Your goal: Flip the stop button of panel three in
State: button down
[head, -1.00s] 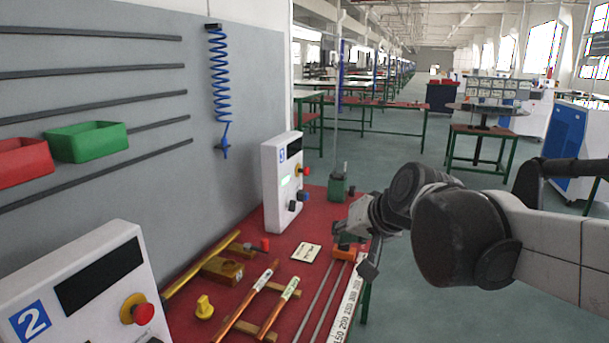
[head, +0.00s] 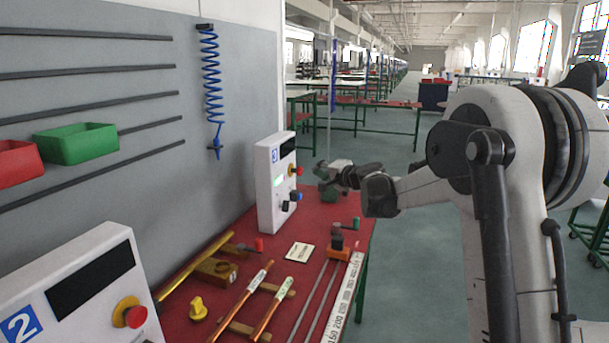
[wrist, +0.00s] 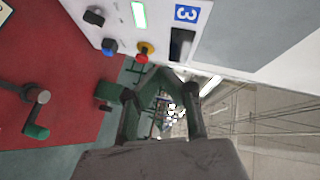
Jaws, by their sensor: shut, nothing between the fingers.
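Panel three is a white box (head: 277,195) with a blue "3" label, standing on the red bench. Its red stop button (head: 300,170) has a yellow collar on the right part of the front. In the wrist view the red button (wrist: 142,58) lies just beyond and left of my fingertips. My gripper (head: 320,170) is shut and empty, to the right of the panel at about the button's height. The wrist view shows the gripper's fingertips (wrist: 163,77) apparently near the panel's edge; I cannot tell whether they touch it.
A blue knob (wrist: 109,46) and a black knob (wrist: 94,17) sit beside the button. A green vise (head: 329,194) stands behind my gripper. Panel two (head: 90,285) is at front left. Tools and copper pipes (head: 250,300) lie on the bench (head: 225,278).

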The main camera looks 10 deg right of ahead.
aim_at(296, 171)
jog(key=w+d+f+m+t, duration=0.2)
jog(key=w+d+f+m, duration=0.2)
jog(key=w+f, duration=0.5)
jog(key=w+d, duration=0.1)
jog(key=d, duration=0.1)
jog(key=shift+w+d+f+m+t+h, duration=0.15)
jog(key=shift+w+d+m+t+h, duration=0.15)
jog(key=shift+w+d+h, duration=0.1)
jog(key=shift+a, duration=0.1)
jog(key=s+a+p+x, duration=0.1)
jog(key=a+x, duration=0.2)
jog(key=x, duration=0.9)
jog(key=shift+w, duration=0.35)
